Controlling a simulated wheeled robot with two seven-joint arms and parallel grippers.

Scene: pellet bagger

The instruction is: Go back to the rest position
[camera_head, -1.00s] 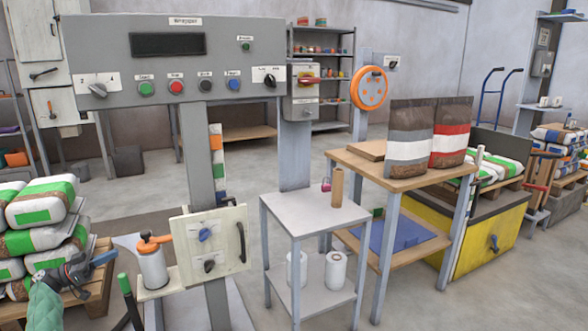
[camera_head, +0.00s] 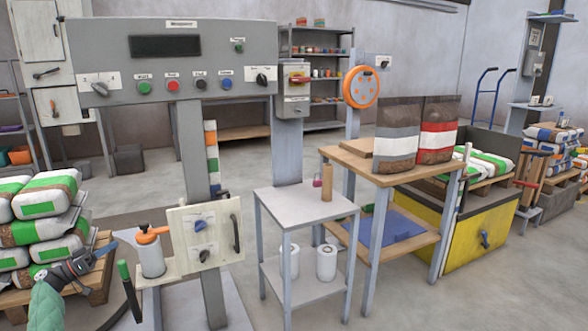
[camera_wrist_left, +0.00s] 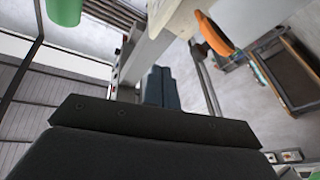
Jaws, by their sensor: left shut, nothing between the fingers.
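My left gripper (camera_head: 102,252) is at the lower left of the head view, its blue-tipped fingers shut and empty. It is in front of the stacked white and green bags (camera_head: 45,225) and left of the orange-topped white canister (camera_head: 150,252); it looks clear of both. In the left wrist view the dark gripper fingers (camera_wrist_left: 157,88) are together with nothing between them. The wrapper control panel (camera_head: 170,62), with its dark display and row of buttons, stands above and behind the gripper. My right gripper is not in view.
A small grey side table (camera_head: 300,207) holds a brown cylinder. A wooden table (camera_head: 375,168) carries two bags. A green-tipped rod (camera_head: 124,275) stands close to the right of my left gripper. A yellow bin (camera_head: 480,235) is at the right. Open floor lies at the lower right.

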